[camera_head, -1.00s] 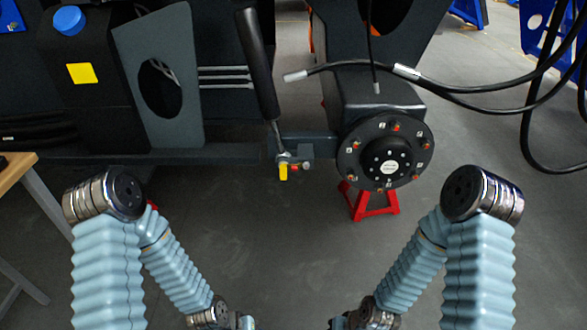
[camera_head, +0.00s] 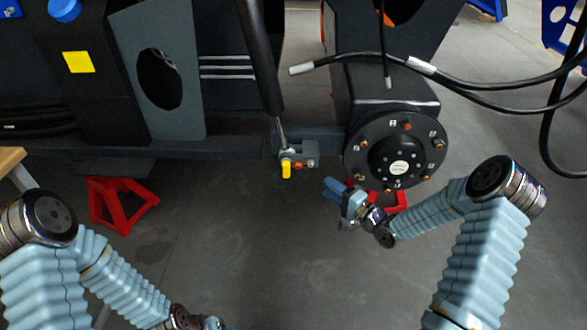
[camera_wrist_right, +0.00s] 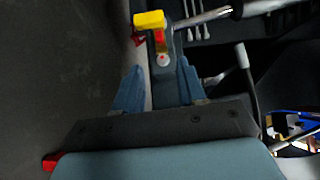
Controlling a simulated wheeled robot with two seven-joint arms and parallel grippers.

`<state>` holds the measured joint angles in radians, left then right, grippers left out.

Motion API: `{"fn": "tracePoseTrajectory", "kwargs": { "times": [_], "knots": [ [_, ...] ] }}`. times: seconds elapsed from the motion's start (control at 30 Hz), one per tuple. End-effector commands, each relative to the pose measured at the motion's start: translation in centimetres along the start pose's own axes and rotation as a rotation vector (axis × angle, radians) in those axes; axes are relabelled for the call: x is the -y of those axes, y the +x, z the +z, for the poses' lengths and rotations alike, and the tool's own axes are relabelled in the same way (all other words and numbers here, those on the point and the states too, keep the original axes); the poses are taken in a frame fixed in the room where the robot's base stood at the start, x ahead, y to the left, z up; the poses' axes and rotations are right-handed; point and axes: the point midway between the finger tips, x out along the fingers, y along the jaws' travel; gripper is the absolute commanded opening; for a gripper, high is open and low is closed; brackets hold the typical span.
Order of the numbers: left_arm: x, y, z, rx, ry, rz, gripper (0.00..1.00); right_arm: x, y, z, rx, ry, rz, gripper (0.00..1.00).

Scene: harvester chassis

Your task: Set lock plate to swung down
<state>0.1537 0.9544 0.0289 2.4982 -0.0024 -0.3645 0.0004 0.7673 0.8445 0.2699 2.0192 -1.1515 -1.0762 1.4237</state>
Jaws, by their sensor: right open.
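A small yellow piece (camera_head: 286,170), which I take to be the lock plate, sits at the lower end of a black cylinder's rod. In the head view it points toward the bottom of the picture; how far it is swung is hard to tell. In the right wrist view the yellow piece (camera_wrist_right: 150,20) is beyond the fingertips, with a red part below it and a grey bracket (camera_wrist_right: 162,75) between the fingers. My right gripper (camera_head: 333,189) is open, right of and below the yellow piece, apart from it. Its blue fingers (camera_wrist_right: 160,82) look empty. My left gripper's fingers are outside the frame.
The black cylinder (camera_head: 262,60) rises above the yellow piece. A round black hub (camera_head: 395,150) stands to the right, near my right forearm. Black hoses (camera_head: 470,80) hang at the upper right. A red stand (camera_head: 118,205) is at left. The floor (camera_head: 260,250) in front is clear.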

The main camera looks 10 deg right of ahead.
Motion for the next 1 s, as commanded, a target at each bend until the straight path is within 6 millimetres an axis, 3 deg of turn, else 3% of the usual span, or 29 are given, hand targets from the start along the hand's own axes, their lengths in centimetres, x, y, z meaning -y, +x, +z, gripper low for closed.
{"fn": "tracePoseTrajectory", "kwargs": {
  "times": [0.3, 0.5, 0.7, 0.97, 1.0],
  "knots": [
    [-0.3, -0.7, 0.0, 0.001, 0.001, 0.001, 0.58, 0.0, 7.3, 0.3, 0.004, -0.002, 0.002, 0.4],
    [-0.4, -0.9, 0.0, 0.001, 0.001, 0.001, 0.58, -0.1, 10.8, 0.2, 0.003, -0.001, 0.003, 0.4],
    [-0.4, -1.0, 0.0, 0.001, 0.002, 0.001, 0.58, -0.1, 12.2, 0.2, 0.001, -0.001, 0.005, 0.4],
    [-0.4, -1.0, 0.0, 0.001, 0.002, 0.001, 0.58, -0.1, 12.3, 0.1, 0.001, -0.001, 0.005, 0.4],
    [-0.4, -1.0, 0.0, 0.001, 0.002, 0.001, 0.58, -0.1, 12.3, 0.1, 0.001, -0.001, 0.005, 0.36]
  ]
}}
